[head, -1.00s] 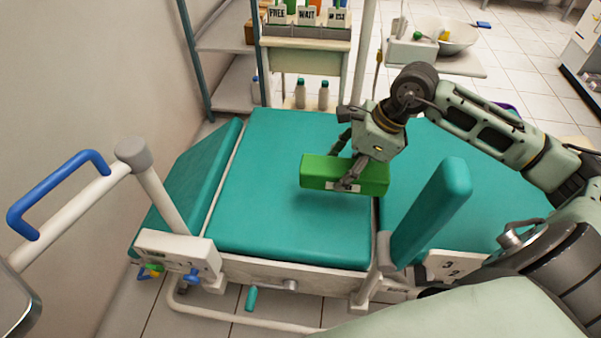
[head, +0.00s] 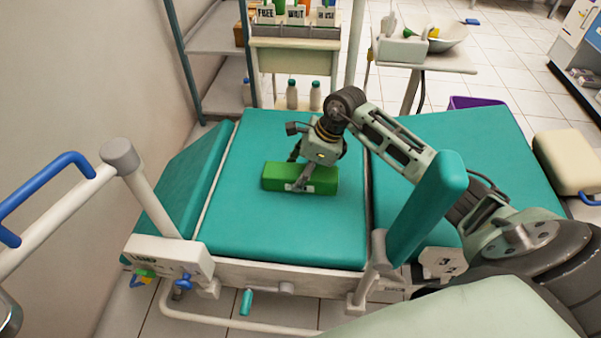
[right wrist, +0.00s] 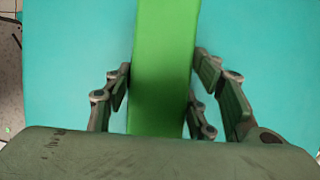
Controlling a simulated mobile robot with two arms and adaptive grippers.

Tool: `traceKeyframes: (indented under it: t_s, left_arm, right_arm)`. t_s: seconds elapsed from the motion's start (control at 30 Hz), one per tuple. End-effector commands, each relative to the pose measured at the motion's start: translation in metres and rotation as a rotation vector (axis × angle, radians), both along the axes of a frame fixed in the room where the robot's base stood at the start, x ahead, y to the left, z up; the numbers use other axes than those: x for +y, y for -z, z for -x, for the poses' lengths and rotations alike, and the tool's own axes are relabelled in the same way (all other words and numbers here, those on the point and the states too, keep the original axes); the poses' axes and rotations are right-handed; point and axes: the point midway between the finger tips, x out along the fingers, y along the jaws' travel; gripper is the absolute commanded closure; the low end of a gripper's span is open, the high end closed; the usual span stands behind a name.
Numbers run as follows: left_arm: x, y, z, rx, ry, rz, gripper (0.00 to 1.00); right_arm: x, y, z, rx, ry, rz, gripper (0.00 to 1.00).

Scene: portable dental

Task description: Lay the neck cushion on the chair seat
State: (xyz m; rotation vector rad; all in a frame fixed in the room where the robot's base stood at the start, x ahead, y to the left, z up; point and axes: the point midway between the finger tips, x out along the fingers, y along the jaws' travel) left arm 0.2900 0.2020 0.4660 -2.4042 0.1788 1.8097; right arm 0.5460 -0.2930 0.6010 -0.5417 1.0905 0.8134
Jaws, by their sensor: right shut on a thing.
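The neck cushion (head: 322,181) is a green block with a small white label on its near side. It is at the middle of the teal chair seat (head: 290,235) in the head view. I cannot tell whether it touches the seat or is just above it. My right gripper (head: 302,178) comes down on it from above and is shut across it. In the right wrist view the cushion (right wrist: 163,60) runs lengthwise between the fingers (right wrist: 163,95), with teal seat on both sides. My left gripper is not in view.
A teal armrest pad (head: 428,208) stands upright at the seat's near right. A white post with a blue handle (head: 45,185) is at the left. A cart with bottles (head: 295,45) and a side table with a bowl (head: 440,38) stand behind. The seat around the cushion is clear.

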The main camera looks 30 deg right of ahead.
Motion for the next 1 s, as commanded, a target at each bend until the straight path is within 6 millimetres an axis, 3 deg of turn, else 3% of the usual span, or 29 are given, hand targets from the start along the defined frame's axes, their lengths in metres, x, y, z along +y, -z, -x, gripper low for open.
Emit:
traceKeyframes:
  t_s: [0.3,0.33,0.53,0.9,1.0]
  left_arm:
    - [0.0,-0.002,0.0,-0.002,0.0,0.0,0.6]
    - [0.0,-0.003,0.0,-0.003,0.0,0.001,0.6]
    - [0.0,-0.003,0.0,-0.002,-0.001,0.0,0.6]
    - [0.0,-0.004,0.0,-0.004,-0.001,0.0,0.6]
    - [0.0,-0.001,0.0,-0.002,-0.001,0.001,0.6]
  right_arm:
    - [0.0,0.001,0.0,-0.002,0.0,-0.001,0.78]
    - [0.0,0.001,0.0,-0.001,0.0,0.0,0.47]
    - [0.0,0.0,0.0,-0.001,0.0,0.0,0.3]
    - [0.0,-0.001,0.0,-0.002,0.0,-0.001,0.3]
    - [-0.005,-0.013,0.002,-0.003,0.002,0.001,0.3]
